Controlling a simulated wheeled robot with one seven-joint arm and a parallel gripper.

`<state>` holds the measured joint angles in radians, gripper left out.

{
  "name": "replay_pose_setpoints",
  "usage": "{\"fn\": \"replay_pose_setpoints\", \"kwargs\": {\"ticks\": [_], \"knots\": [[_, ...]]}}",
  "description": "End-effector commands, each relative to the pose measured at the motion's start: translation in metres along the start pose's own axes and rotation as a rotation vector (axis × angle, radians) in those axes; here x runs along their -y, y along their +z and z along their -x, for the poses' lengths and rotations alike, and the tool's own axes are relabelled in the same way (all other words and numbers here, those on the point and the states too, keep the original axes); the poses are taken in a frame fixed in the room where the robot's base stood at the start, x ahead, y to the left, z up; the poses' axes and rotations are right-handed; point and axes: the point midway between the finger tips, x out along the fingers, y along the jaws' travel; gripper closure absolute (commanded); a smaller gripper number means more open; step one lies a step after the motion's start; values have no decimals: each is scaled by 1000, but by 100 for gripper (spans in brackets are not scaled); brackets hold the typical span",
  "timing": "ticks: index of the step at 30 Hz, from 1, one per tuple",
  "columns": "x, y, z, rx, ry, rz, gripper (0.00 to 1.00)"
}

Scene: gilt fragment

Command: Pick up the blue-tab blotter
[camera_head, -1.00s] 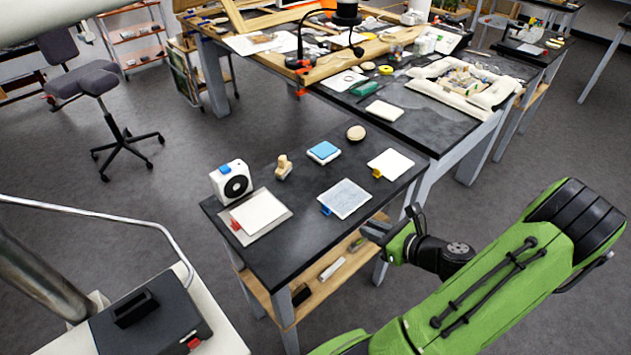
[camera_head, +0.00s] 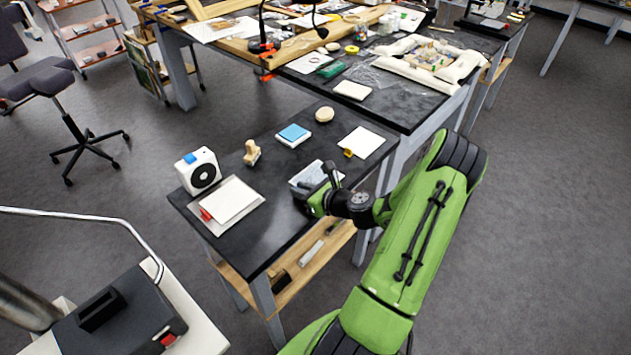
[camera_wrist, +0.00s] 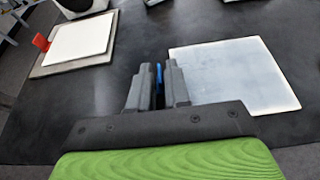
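The blue-tab blotter is a pale grey-white square (camera_wrist: 235,75) lying flat on the dark table to the right of my fingers in the wrist view. Its blue tab (camera_wrist: 159,73) shows in the narrow gap between the fingers of my gripper (camera_wrist: 158,80). A thin dark gap shows beside the tab, so the fingers look slightly open around it. In the head view, my gripper (camera_head: 312,190) is low over the front edge of the blotter (camera_head: 311,171) and covers part of it. The tab is hidden there.
A red-tab blotter (camera_head: 230,199) on a grey board lies left, by a white device (camera_head: 199,172). A wooden stamp (camera_head: 252,152), a blue pad (camera_head: 293,135), a round disc (camera_head: 324,114) and a yellow-tab blotter (camera_head: 362,141) stand behind. Bare table lies left of my gripper.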

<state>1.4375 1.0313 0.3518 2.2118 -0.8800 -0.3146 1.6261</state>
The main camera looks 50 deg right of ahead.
Motion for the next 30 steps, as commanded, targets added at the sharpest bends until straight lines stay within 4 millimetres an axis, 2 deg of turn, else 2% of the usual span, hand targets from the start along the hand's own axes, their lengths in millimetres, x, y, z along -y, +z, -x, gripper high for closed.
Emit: {"fn": "replay_pose_setpoints", "kwargs": {"ticks": [6,9,10,21,23,30], "knots": [[0,0,-2,0,-1,-1,83],[0,0,-2,0,-1,0,98],[0,0,-2,0,-1,0,100],[0,2,0,0,-1,1,100],[0,10,2,0,-1,3,100],[1,66,26,0,-2,7,100]]}}
